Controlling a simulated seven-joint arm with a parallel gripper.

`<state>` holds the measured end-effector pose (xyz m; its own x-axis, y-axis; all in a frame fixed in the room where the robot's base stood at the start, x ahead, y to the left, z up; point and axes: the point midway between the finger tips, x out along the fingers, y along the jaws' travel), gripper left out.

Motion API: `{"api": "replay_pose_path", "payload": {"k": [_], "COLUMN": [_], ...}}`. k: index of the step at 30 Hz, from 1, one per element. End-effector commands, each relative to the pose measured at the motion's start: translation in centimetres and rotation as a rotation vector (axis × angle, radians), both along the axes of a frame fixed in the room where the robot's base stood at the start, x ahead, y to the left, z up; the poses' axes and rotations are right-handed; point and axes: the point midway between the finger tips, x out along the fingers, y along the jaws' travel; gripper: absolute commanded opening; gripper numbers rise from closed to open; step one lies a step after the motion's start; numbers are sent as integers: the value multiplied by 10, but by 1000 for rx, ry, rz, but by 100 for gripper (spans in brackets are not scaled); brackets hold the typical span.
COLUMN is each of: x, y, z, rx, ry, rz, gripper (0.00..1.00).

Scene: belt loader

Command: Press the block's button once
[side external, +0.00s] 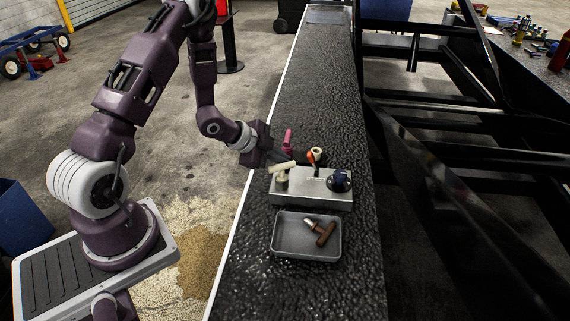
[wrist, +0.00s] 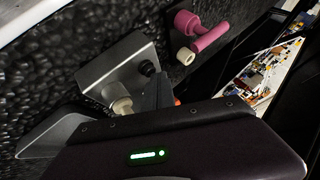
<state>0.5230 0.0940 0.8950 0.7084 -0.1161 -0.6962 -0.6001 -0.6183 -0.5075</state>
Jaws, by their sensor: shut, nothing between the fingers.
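The block (side external: 311,193) is a pale grey metal box lying on the dark belt. I cannot tell for certain which part is the button. My gripper (side external: 288,158) is shut and empty, just above and behind the block's left part; contact cannot be told. In the wrist view the block (wrist: 112,68) is partly hidden behind my gripper, with the cream post (wrist: 122,105) beside the dark fingers.
A grey tray (side external: 275,246) with a brown T-shaped piece (side external: 321,232) lies in front of the block. The far belt is clear. A black frame (side external: 440,175) runs along the right.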

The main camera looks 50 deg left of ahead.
Motion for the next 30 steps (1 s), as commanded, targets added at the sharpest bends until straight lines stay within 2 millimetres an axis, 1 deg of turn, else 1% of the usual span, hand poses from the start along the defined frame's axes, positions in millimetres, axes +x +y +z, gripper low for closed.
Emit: {"api": "replay_pose_path", "payload": {"k": [5,12,22,30], "x": [0,0,0,0], "y": [0,1,0,0], "z": [3,17,20,47], "rx": [1,1,0,1], "ry": [1,1,0,-2], "rz": [1,1,0,0], "gripper": [0,0,0,0]}}
